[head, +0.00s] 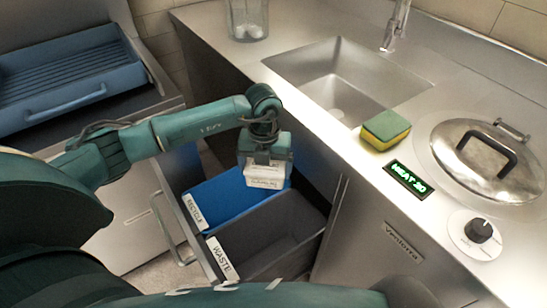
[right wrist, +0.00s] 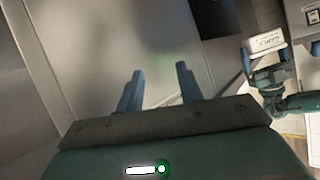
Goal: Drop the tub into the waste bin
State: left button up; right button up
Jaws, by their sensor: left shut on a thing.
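My left gripper (head: 264,158) is shut on the white tub (head: 265,178), which has small print on its side. It holds the tub above the pulled-out drawer, near the divide between the two bins as seen in the head view. The grey waste bin (head: 297,217), labelled WASTE, is the nearer one and looks empty where its inside shows. In the right wrist view the tub (right wrist: 268,42) also shows in the left gripper (right wrist: 270,62). My right gripper (right wrist: 158,82) is open, with nothing between its fingers.
The blue recycle bin (head: 215,195) sits beside the waste bin, behind it. The steel counter (head: 360,160) edge runs along the right, with a sink (head: 337,85), a sponge (head: 386,127) and a lidded pan (head: 487,158). A blue rack (head: 72,75) is at the left.

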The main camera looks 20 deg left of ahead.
aim_at(266, 182)
pick_arm(q)
jog(key=shift+w+f, duration=0.15)
jog(key=shift+f, duration=0.2)
jog(key=shift+f+n+b, duration=0.3)
jog(key=shift+f+b, duration=0.05)
jog(key=shift+b, duration=0.15)
notch_tip(266, 182, down, 3)
jog(key=shift+f+b, duration=0.1)
jog(key=shift+b, duration=1.15)
jog(key=shift+f+b, duration=0.45)
jog(key=shift+f, duration=0.3)
pick_arm(e)
jog(key=shift+s+d+r+t, duration=0.1)
jog(key=shift+s+d+t, duration=0.3)
jog(key=shift+d+t, duration=0.35)
pick_arm(q)
jog(key=o, duration=0.9)
